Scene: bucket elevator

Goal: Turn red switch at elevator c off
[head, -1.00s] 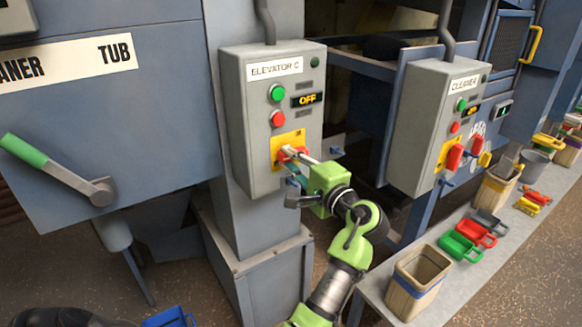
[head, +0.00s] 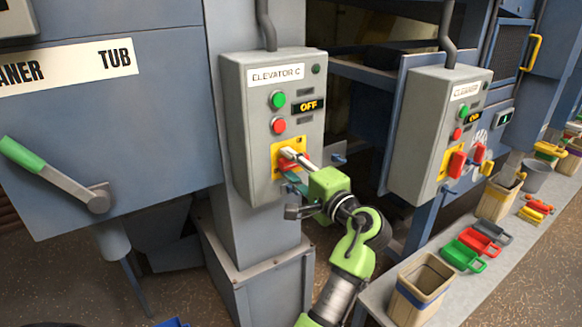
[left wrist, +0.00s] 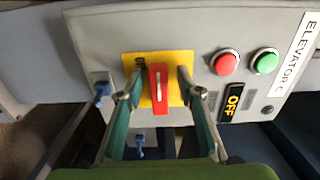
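The Elevator C control box (head: 248,140) is grey, with a green button, a red button and a display (head: 307,105) reading OFF. Its red switch (left wrist: 158,90) sits on a yellow plate (left wrist: 176,62). In the left wrist view the switch handle lies between the fingers of my left gripper (left wrist: 156,86), with a gap on each side. The gripper is open around it. In the head view this gripper (head: 293,166) is at the yellow plate (head: 275,147) and hides much of the switch. My right gripper is not in view.
A lever with a green handle (head: 22,153) is at the left. A bench (head: 480,285) at lower right holds buckets (head: 420,290) and coloured scoops (head: 463,256).

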